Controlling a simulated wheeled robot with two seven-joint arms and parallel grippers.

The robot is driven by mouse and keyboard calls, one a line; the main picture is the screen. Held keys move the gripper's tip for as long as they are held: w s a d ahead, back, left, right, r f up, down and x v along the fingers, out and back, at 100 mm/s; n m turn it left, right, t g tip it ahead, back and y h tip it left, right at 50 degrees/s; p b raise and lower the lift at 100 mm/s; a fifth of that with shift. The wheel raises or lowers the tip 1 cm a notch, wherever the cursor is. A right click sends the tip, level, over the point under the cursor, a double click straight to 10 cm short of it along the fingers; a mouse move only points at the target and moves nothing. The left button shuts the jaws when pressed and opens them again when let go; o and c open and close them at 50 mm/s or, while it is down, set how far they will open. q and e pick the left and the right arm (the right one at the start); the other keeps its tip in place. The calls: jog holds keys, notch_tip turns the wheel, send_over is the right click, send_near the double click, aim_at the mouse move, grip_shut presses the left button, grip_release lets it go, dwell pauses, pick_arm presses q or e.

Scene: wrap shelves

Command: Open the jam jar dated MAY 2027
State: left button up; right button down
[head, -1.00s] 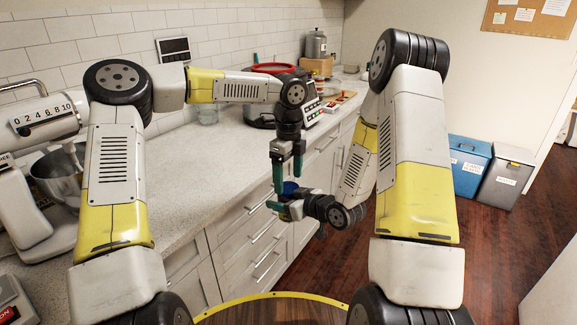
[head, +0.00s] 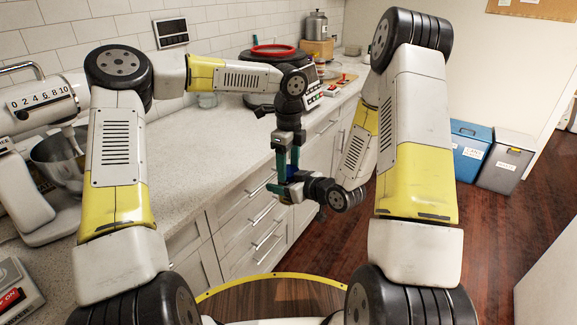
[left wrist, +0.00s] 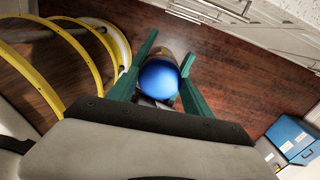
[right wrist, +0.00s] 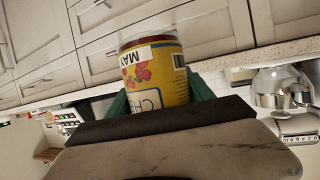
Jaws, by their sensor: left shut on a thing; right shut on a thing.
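A jar (right wrist: 157,70) with a yellow label and red fruit shows in the right wrist view. Its white strip reads MAY; the year is out of sight. My right gripper (head: 287,190) is shut around the jar's body, coming from the right; its fingers also show in the right wrist view (right wrist: 160,92). My left gripper (head: 288,172) points down from above, shut on the blue lid (left wrist: 158,80), which sits between its fingers in the left wrist view. The lid also shows small in the head view (head: 292,172). Whether the lid is loose on the jar cannot be told.
The jar is held in the air in front of the drawers (head: 245,232). Blue (head: 467,150) and grey (head: 506,162) bins stand right on the wooden floor.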

pick_arm(q)
jog(key=shift+n, duration=1.2)
jog(key=o, duration=1.5)
jog(key=shift+o, duration=0.2)
jog(key=shift+r, duration=2.4)
jog(key=shift+c, duration=0.2)
notch_tip(320, 180, up, 3)
jog(key=m, duration=0.3)
notch_tip(320, 180, down, 8)
jog(key=shift+r, duration=0.15)
